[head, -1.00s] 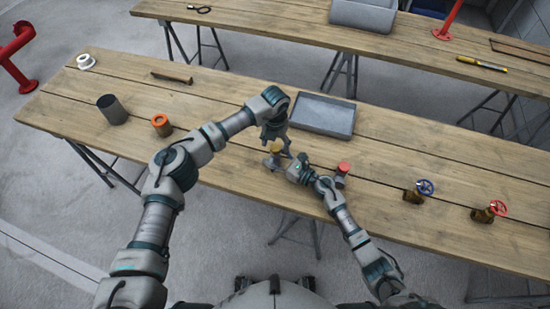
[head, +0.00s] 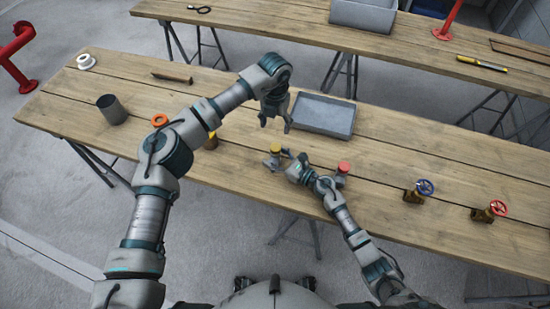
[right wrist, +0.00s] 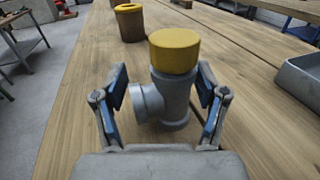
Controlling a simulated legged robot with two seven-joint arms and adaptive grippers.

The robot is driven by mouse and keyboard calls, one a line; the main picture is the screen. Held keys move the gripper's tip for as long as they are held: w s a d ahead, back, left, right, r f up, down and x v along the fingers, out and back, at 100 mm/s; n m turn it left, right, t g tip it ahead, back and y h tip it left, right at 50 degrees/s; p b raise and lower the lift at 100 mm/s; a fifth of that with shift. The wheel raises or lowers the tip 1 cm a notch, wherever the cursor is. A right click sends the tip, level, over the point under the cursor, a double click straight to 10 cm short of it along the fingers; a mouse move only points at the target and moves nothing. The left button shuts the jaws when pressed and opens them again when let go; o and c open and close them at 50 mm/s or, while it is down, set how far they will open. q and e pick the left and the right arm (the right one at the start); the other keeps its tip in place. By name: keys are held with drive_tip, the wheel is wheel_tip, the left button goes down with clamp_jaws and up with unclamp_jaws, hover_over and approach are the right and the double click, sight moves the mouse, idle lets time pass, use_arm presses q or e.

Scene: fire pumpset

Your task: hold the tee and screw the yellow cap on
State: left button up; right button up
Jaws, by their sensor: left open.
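The grey tee (right wrist: 172,95) stands on the bench with the yellow cap (right wrist: 174,50) sitting level on its top opening. In the head view the cap (head: 275,148) and tee (head: 271,163) show at the left of my right gripper. My right gripper (right wrist: 162,95) has one blue-padded finger on each side of the tee, below the cap. The contact between pads and tee is unclear. My left gripper (head: 274,124) is open and empty, pointing down above and apart from the cap.
A grey tray (head: 323,115) lies behind the tee. A red-topped fitting (head: 343,168) stands close to my right arm. Valves with a blue wheel (head: 425,187) and a red wheel (head: 497,208) stand at right. A dark cup (head: 111,109) stands at left.

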drive_tip(key=shift+o, duration=1.1)
drive_tip(key=v, duration=1.2)
drive_tip(key=shift+w, duration=0.1)
